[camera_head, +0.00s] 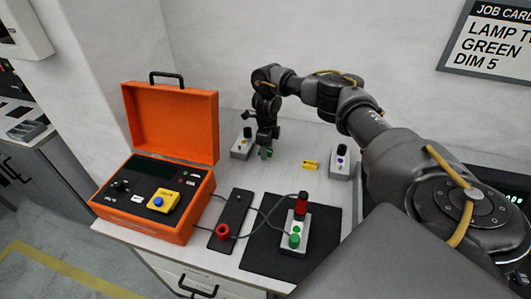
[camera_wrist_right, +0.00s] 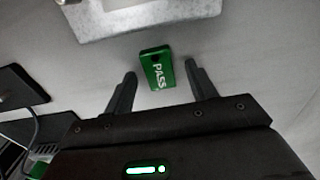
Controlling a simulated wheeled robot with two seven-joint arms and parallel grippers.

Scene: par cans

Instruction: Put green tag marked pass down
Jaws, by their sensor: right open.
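The green tag marked PASS (camera_wrist_right: 157,68) shows in the right wrist view, lying on the pale worktop. A small part of the green tag (camera_head: 267,152) shows in the head view, below my right gripper. My right gripper (camera_head: 265,140) is at the back of the worktop. In the right wrist view my right gripper (camera_wrist_right: 161,80) is open, with a fingertip on each side of the tag and visible gaps between. I cannot tell its exact height above the worktop. My left gripper is not in view.
A grey lamp unit (camera_head: 241,147) stands just left of my right gripper. Another lamp unit (camera_head: 340,164) and a yellow tag (camera_head: 310,165) are to the right. An orange case (camera_head: 169,115), a black strip (camera_head: 233,210) with a red part, and a black mat (camera_head: 265,252) holding a lamp unit (camera_head: 295,232) are nearer.

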